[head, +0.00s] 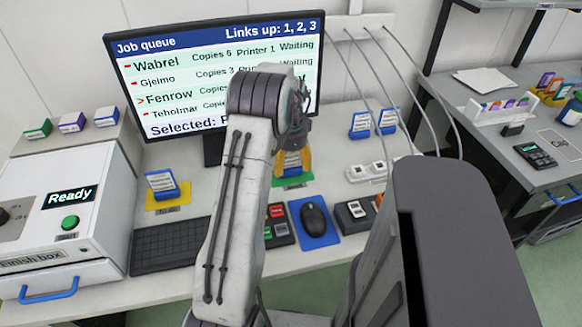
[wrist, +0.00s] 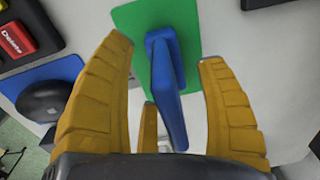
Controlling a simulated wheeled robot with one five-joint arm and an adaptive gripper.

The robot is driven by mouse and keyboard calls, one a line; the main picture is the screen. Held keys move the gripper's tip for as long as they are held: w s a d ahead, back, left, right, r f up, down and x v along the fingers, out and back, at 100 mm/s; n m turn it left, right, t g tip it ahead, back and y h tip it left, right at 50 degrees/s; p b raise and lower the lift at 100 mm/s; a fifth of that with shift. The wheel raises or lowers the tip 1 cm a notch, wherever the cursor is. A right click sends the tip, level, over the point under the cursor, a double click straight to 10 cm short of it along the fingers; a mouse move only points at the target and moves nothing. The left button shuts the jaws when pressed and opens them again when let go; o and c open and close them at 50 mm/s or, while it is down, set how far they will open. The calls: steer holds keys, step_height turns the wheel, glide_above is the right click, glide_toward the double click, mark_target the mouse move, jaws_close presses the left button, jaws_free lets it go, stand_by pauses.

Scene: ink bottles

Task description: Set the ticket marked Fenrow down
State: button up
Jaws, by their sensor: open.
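A blue ticket stand (wrist: 165,85) stands on the green mat (wrist: 128,18) between my spread fingers in the wrist view. No name on it can be read there, so I cannot tell if it is the Fenrow ticket. My gripper (wrist: 164,52) is open around the stand, with a gap at both sides. In the head view my yellow gripper (head: 292,162) is over the green mat (head: 292,182), and my arm hides part of the stand. The monitor (head: 215,70) lists Fenrow with a mark beside it; the "Selected" line is partly hidden.
Another blue ticket stand (head: 162,185) is on a yellow mat (head: 168,203) to the left. Two more blue stands (head: 361,125) are at the back right. A keyboard (head: 170,245), button pad (head: 278,226), mouse (head: 315,219) and switch box (head: 351,216) line the front. A finish box (head: 50,235) reads Ready.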

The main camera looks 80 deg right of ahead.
mark_target(288, 169)
step_height(288, 169, up, 10)
steer(key=shift+r, duration=0.2)
steer(key=shift+a, duration=0.1)
stand_by(0.3)
steer(key=w+a+r+n, duration=0.3)
steer(key=w+a+n, duration=0.1)
steer(key=w, duration=0.4)
steer(key=w+a+r+n, duration=0.2)
steer(key=w+a+n, duration=0.15)
steer(key=w, duration=0.45)
steer(key=w+a+r+n+t+h, duration=0.1)
steer(key=w+a+r+n, duration=0.2)
steer(key=w+a+n, duration=0.65)
steer(key=w+a+n+t, duration=0.15)
steer(key=a+n, duration=0.35)
steer(key=a, duration=1.4)
steer(key=s+a+f+n, duration=0.1)
steer(key=s+a+n, duration=0.2)
steer(key=a, duration=0.4)
steer(key=s+a+f+n+y, duration=0.1)
steer(key=s+a+n, duration=0.2)
steer(key=a+n, duration=0.3)
steer(key=shift+s+a+f+n, duration=0.2)
steer(key=shift+a+f+n, duration=0.1)
steer(key=shift+a, duration=0.35)
